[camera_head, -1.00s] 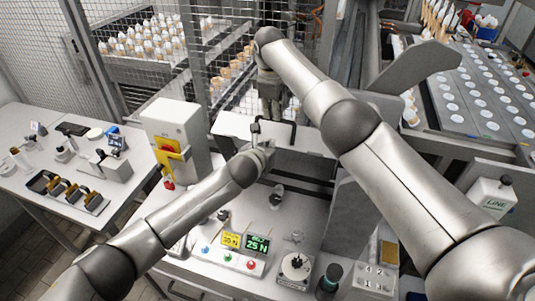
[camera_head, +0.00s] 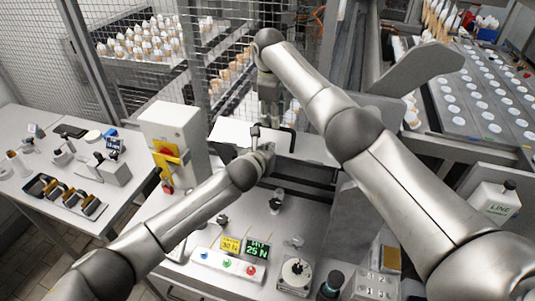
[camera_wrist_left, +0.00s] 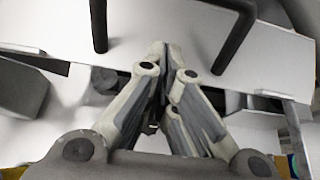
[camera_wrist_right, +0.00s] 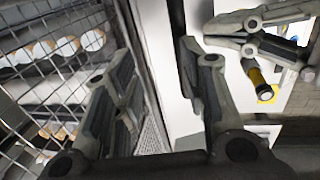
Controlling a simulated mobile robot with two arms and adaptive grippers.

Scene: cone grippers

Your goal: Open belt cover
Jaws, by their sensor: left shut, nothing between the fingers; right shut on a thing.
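The belt cover (camera_head: 316,148) is a white panel lying flat in the middle of the head view. Its black handle (camera_head: 291,141) stands up from it as a bar on two posts. In the left wrist view the cover (camera_wrist_left: 130,25) and both handle posts (camera_wrist_left: 236,30) show, with the bar out of view.
A grey switch box (camera_head: 172,135) with a yellow and red switch stands left of the cover. A control panel with a green display (camera_head: 257,250) is in front. A wire mesh fence (camera_head: 210,50) rises behind. My two grippers are close together.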

